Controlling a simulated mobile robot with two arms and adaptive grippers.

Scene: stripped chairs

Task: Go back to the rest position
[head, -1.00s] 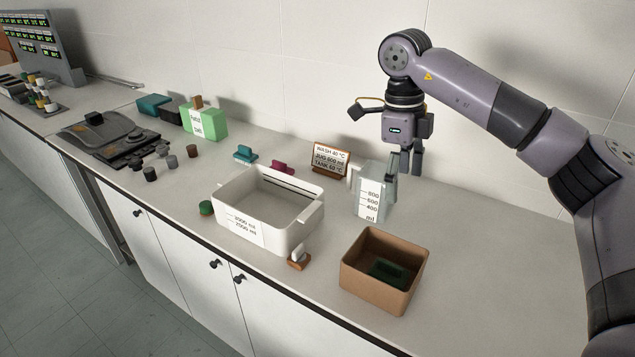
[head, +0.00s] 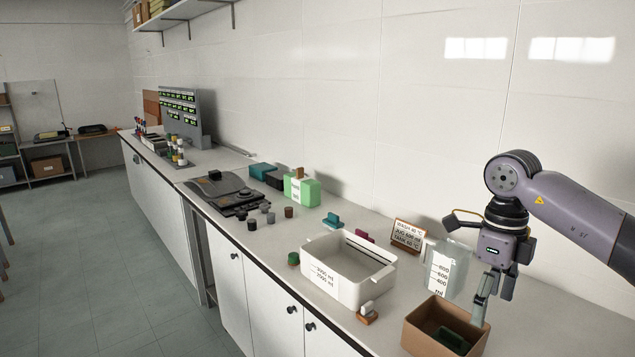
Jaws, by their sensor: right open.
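My right gripper (head: 496,289) comes in from the right, pointing down with its fingers apart and nothing between them. It shows just right of the clear measuring jug (head: 446,268) and over the far right corner of the brown box (head: 421,334) in the picture; I cannot tell its exact height. The jug stands upright on the counter and looks apart from the fingers. My left gripper is not in view.
The counter (head: 262,238) holds a white tub (head: 345,291), a sign (head: 406,236), a green container (head: 310,191), small weights and a dark scale (head: 222,191). A dark green block (head: 453,339) lies in the brown box. Open floor (head: 75,275) is at left.

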